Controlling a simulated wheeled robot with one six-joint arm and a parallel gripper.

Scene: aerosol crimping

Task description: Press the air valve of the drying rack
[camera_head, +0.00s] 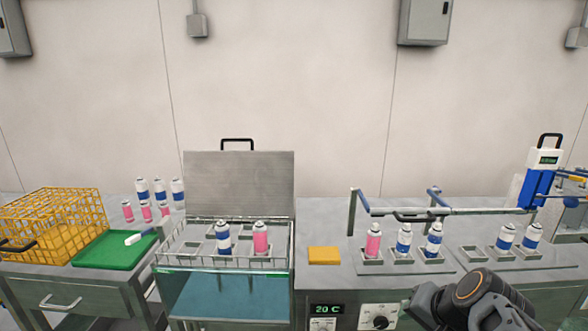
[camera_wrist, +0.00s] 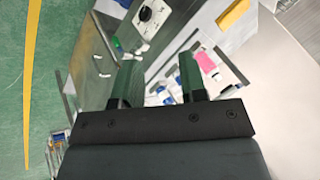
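A metal pipe frame (camera_head: 460,211) with blue-ended arms stands over a plate holding a pink can (camera_head: 373,240) and two blue-and-white cans (camera_head: 404,238); it looks like the drying rack. A dark curved handle (camera_head: 415,217) sits on its front bar. I cannot tell for certain which part is the air valve. In the wrist view my gripper (camera_wrist: 158,80) is open, with two green fingers apart and nothing between them. The pink can (camera_wrist: 206,62) shows beyond the right finger. In the head view my arm is low at right, in front of the bench, and the fingertips are hidden.
A yellow block (camera_head: 324,255) lies left of the rack. A control panel with a knob (camera_head: 380,322) is on the bench front. An open-lidded bath (camera_head: 225,290) with a wire rack of cans stands left. A blue-and-white device (camera_head: 538,180) rises at right beside more cans.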

